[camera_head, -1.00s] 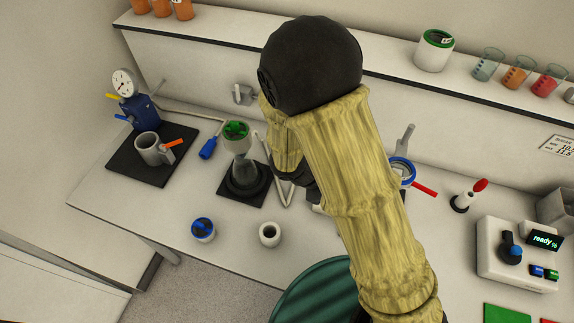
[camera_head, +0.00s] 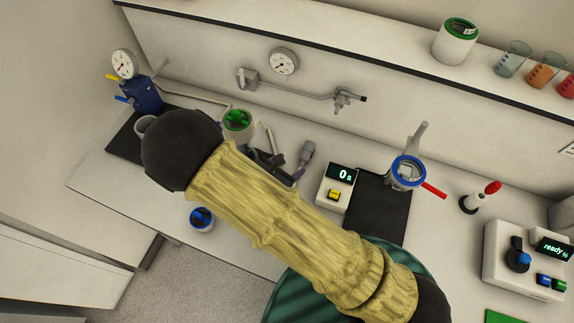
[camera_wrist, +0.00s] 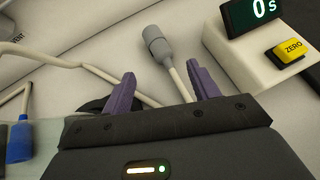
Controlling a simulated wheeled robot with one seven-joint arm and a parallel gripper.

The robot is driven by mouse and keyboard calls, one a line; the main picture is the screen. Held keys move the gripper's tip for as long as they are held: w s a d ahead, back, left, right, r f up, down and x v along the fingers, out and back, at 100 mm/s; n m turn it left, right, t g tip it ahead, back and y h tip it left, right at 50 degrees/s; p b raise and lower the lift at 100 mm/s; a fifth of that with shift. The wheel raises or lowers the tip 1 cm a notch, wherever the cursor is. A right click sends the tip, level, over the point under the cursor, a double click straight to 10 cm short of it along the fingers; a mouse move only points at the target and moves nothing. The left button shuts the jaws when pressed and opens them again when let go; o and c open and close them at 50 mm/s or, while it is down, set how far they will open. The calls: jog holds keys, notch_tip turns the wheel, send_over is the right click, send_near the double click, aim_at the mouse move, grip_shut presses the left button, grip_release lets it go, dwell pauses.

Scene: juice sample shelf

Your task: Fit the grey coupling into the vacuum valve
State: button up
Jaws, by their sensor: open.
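The grey coupling (camera_head: 307,150) is a ribbed grey cylinder on the end of a pale hose, lying on the bench below the wall pipe. It also shows in the wrist view (camera_wrist: 158,44), just beyond my purple fingertips. The vacuum valve appears to be the small grey fitting with a dark end (camera_head: 345,98) at the right end of the wall pipe. My gripper (camera_wrist: 162,69) is open and empty. Its fingers point toward the coupling and lie on either side of the hose in the picture; the depth is unclear.
A scale (camera_head: 336,188) with a yellow button stands right of the coupling. A green-topped vessel (camera_head: 238,125) is to the left. A blue-rimmed holder with a red handle (camera_head: 407,173) stands farther right. A round gauge (camera_head: 284,62) hangs above the pipe.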

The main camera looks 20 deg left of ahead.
aim_at(301, 158)
jog(key=b+x, duration=0.4)
jog(key=x, duration=0.3)
jog(key=shift+w+d+f+b, duration=0.1)
jog(key=shift+w+f+b, duration=0.05)
jog(key=shift+f+b, duration=0.2)
jog(key=shift+w+d+f, duration=0.15)
jog(key=shift+w, duration=0.3)
jog(key=shift+c, duration=0.4)
jog(key=c, duration=1.2)
jog(key=shift+r+p, duration=1.4)
jog(key=shift+r, duration=1.15)
grip_shut()
